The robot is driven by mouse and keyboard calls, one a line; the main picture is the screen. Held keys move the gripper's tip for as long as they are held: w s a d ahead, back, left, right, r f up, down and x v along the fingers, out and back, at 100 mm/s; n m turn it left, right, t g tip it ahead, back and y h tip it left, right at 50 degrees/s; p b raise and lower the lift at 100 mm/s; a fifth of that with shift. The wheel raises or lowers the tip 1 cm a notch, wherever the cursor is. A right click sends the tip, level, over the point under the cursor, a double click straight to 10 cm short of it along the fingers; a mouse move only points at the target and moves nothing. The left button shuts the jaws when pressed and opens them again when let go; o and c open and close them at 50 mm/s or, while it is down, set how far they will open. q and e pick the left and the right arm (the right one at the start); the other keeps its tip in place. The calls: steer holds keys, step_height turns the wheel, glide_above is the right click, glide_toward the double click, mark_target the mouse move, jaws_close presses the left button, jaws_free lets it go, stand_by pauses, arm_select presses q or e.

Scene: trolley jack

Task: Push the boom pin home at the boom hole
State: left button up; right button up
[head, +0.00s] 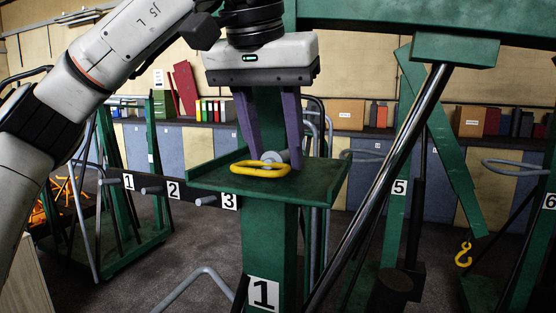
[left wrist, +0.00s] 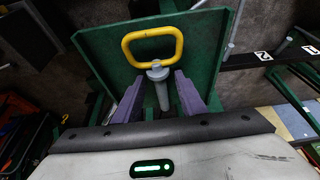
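The boom pin lies on a green tray (head: 325,180). It has a grey shank (head: 282,156) and a yellow loop handle (head: 261,169). In the left wrist view the loop (left wrist: 152,45) is beyond the fingertips, and the tapered grey shank (left wrist: 159,88) points back between the fingers. My left gripper (head: 274,158) reaches down from above with its purple fingers apart, one on each side of the pin. In the left wrist view the gripper (left wrist: 158,95) shows a gap to the left finger; the right finger is close to the shank. I cannot make out the boom hole. My right gripper is out of view.
The tray is on a green post with label 1 (head: 264,294). A dark bar with grey pegs and labels 1 to 3 (head: 166,190) stands to its left. A green beam (head: 400,22) crosses above, with a slanting chrome rod (head: 385,180) at right. A yellow hook (head: 463,254) hangs farther right.

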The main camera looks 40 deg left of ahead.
arm_select(q)
jaws_close()
steer(key=shift+r, duration=0.15)
